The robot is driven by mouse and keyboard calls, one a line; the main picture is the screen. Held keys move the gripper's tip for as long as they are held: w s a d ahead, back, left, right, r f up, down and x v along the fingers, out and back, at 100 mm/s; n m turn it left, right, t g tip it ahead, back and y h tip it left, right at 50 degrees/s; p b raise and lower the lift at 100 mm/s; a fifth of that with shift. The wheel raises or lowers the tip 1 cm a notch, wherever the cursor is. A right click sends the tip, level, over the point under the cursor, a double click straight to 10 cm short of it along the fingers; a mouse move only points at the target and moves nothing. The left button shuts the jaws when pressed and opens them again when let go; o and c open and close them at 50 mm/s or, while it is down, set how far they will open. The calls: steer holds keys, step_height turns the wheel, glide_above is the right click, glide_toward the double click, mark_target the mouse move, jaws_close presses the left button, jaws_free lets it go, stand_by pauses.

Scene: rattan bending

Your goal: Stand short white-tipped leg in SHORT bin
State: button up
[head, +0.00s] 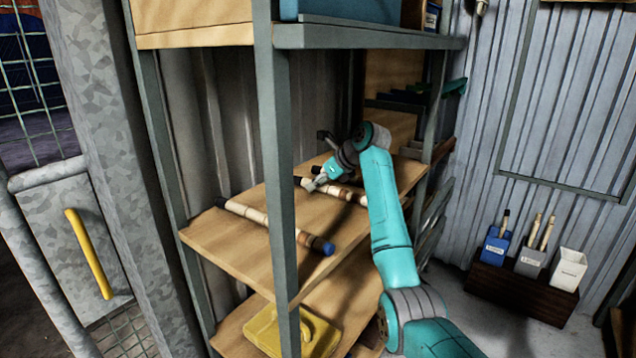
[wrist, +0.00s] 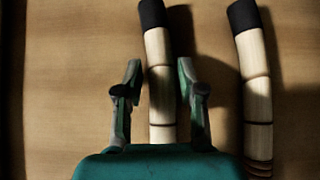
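Two pale jointed rattan legs with black ends lie side by side on the shelf in the wrist view, a left leg (wrist: 160,85) and a right leg (wrist: 256,90). My gripper (wrist: 160,68) is open, with one finger on each side of the left leg; contact cannot be told. In the head view my gripper (head: 318,181) is over this pair at the back of the middle shelf. No white tip is clear; the near ends are hidden or out of frame. Blue (head: 496,246), grey (head: 530,261) and white (head: 568,268) bins stand at right; their labels are unreadable.
Another leg (head: 262,218) with a blue end lies near the shelf's front edge (head: 238,262). Shelf posts (head: 274,150) and an upper shelf (head: 370,40) frame the space. A dark wooden box (head: 520,292) holds the bins. A yellow object (head: 290,335) lies below.

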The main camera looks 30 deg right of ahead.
steer(key=shift+o, duration=0.3)
steer(key=shift+r, duration=0.1)
steer(key=shift+s+r, duration=0.1)
steer(key=shift+r, duration=0.05)
steer(key=v, duration=1.1)
steer(key=shift+s+r, duration=0.1)
steer(key=shift+r, duration=0.05)
steer(key=shift+s+d+r, duration=0.1)
steer(key=shift+s, duration=0.05)
steer(key=shift+s+d, duration=0.1)
